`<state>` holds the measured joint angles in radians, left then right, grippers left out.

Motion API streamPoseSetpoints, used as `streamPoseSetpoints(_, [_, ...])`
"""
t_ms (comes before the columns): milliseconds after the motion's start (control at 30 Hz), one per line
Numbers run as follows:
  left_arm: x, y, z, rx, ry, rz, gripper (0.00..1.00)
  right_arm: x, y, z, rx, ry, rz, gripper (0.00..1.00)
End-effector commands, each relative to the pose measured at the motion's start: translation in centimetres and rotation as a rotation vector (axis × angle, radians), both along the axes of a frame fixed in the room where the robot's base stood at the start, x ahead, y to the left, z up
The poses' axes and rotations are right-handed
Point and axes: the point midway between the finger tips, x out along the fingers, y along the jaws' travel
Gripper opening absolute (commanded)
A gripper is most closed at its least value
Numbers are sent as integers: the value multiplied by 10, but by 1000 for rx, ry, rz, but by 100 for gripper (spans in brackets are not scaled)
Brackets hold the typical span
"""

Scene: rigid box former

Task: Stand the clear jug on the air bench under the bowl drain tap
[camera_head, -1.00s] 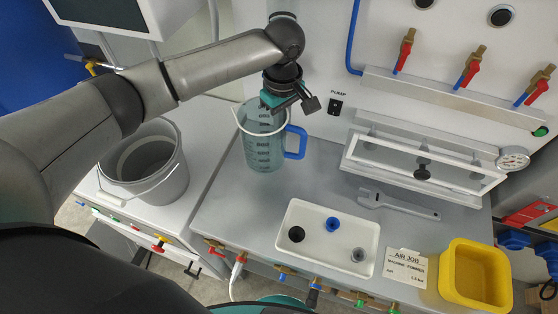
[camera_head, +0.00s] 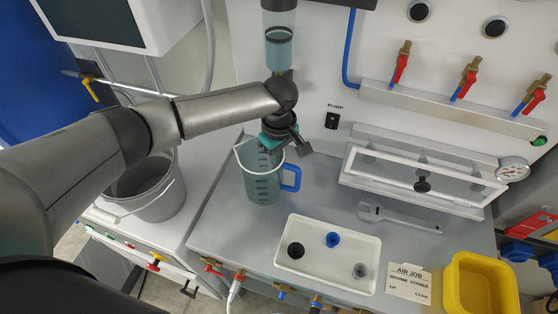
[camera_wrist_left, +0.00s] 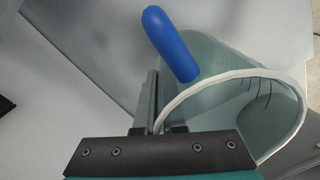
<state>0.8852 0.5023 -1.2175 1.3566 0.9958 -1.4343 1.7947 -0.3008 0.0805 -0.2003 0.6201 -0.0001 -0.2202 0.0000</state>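The clear jug (camera_head: 263,178), with a white rim and blue handle, is upright over the left end of the grey air bench (camera_head: 225,225). I cannot tell if its base touches the bench. My left gripper (camera_head: 277,143) is shut on the jug's rim wall, from above. The left wrist view shows the wall between the fingers (camera_wrist_left: 160,128) and the blue handle beside them. A clear bowl (camera_head: 280,50) with teal liquid hangs on the wall panel above. Its drain tap is largely hidden behind my left arm. My right gripper is not in view.
A grey bucket (camera_head: 145,190) stands left of the bench. A white tray (camera_head: 300,270) with several fittings, a wrench (camera_head: 400,217), a sign card (camera_head: 409,283) and a yellow bin (camera_head: 478,288) lie to the right. A clear-fronted box (camera_head: 420,180) is behind.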

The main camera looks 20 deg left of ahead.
Motion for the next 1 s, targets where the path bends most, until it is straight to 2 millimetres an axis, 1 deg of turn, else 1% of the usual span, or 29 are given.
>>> streamPoseSetpoints(33, [0,0,0,0,0,-1,14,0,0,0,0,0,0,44])
streamPoseSetpoints(233, [0,0,0,1,1,-1,36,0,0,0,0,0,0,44])
streamPoseSetpoints(467, [0,0,0,0,0,0,36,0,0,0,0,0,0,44])
streamPoseSetpoints(567, [0,0,4,1,-2,-1,36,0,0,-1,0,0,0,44])
streamPoseSetpoints(667, [0,0,18,-1,-2,-1,36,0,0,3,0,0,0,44])
streamPoseSetpoints(1000, [1,-1,91,-2,-3,-1,36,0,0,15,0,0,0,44])
